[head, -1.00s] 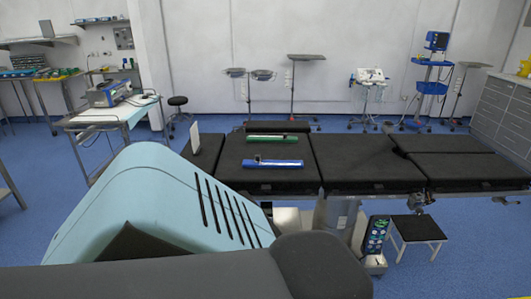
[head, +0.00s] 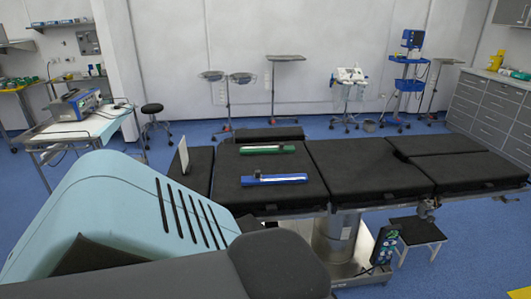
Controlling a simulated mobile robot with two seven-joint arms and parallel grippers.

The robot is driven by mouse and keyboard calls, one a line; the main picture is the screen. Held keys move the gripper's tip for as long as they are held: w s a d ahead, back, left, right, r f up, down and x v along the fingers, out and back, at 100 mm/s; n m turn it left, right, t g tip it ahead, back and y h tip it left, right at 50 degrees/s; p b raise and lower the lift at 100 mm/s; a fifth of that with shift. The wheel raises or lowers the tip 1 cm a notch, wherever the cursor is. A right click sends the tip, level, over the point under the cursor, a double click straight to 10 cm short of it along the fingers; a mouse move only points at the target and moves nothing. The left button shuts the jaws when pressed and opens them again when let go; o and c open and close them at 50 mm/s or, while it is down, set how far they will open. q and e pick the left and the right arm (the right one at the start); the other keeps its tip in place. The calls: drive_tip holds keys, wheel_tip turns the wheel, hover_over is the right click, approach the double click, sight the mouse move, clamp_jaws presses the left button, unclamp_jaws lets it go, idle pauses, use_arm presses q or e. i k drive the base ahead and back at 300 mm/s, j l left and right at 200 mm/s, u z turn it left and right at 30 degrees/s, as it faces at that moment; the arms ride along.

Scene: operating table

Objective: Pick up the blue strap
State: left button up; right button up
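The blue strap (head: 274,180) lies rolled or folded flat on the black operating table, near the front edge of its left-middle section. A small dark buckle-like part and a pale strip show on it. A green strap (head: 268,150) lies behind it on the same section. The operating table (head: 365,183) has several black padded sections. Neither of my grippers is in the head view, so their state is hidden.
A light panel (head: 184,155) stands upright at the table's left end. A trolley (head: 88,127) with a device is at left, beside a stool (head: 153,109). Blue floor is open at front right.

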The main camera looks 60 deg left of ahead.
sight(301, 178)
drive_tip(key=k+j, duration=0.1)
drive_tip(key=j, duration=0.3)
drive_tip(key=k+j, duration=0.15)
drive_tip(key=j, duration=0.3)
drive_tip(key=k+j, duration=0.1)
drive_tip(key=j, duration=0.3)
drive_tip(key=k+j, duration=0.1)
drive_tip(key=j, duration=0.35)
drive_tip(key=k+j, duration=0.15)
drive_tip(key=j, duration=0.25)
drive_tip(key=k+j, duration=0.1)
drive_tip(key=j, duration=0.35)
drive_tip(key=k+j, duration=0.1)
drive_tip(key=j, duration=0.3)
drive_tip(key=k+j, duration=0.1)
drive_tip(key=j, duration=0.35)
